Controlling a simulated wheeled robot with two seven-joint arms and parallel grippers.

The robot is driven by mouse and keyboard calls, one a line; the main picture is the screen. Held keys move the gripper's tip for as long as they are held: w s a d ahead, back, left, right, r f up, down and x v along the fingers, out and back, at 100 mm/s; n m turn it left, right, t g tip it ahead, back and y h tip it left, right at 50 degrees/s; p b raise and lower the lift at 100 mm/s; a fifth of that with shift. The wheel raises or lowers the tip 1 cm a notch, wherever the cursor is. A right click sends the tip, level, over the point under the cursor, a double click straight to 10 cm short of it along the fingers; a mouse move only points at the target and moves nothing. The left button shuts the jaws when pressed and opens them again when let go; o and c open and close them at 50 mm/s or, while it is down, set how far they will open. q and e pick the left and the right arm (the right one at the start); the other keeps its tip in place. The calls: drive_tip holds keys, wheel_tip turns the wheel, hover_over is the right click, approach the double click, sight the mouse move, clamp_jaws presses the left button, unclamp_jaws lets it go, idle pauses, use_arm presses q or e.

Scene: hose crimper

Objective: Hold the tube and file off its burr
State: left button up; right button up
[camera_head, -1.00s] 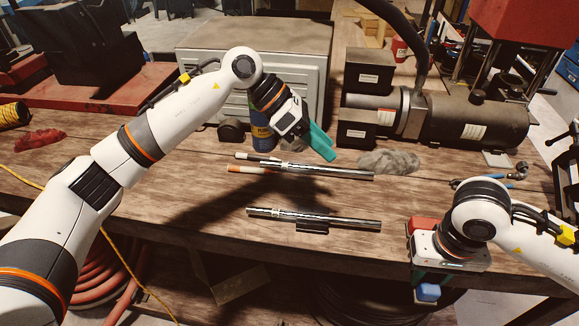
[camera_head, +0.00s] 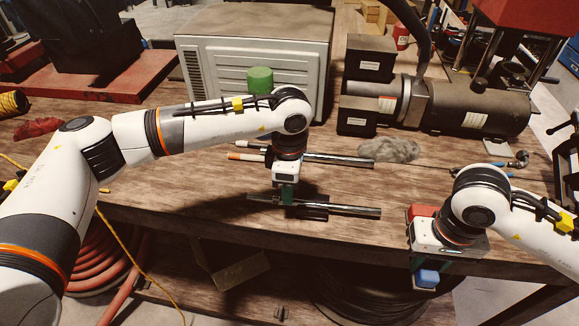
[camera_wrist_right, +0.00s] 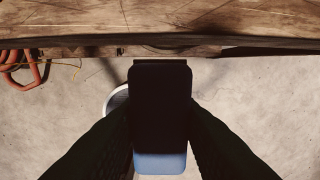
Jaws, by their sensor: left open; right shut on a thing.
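A shiny metal tube (camera_head: 352,209) lies near the front of the wooden bench, over a small dark block (camera_head: 313,215). My left gripper (camera_head: 287,205) points down at the tube's left half with its jaws open; it hides part of the tube, and I cannot tell whether it touches it. My right gripper (camera_head: 426,268) is shut on a blue-ended block (camera_head: 427,278) at the bench's front edge. In the right wrist view, this dark block with a blue end (camera_wrist_right: 160,162) sits between the fingers. I cannot make out a file or the burr.
Behind the tube lie more slim rods (camera_head: 345,160), one with an orange and white end (camera_head: 245,157). A grey wad (camera_head: 390,149), a green-capped bottle (camera_head: 260,80), a metal cabinet (camera_head: 255,45) and a motor unit (camera_head: 470,115) stand behind.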

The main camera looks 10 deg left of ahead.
use_arm(q)
drive_tip(key=shift+f, duration=1.7)
clamp_jaws()
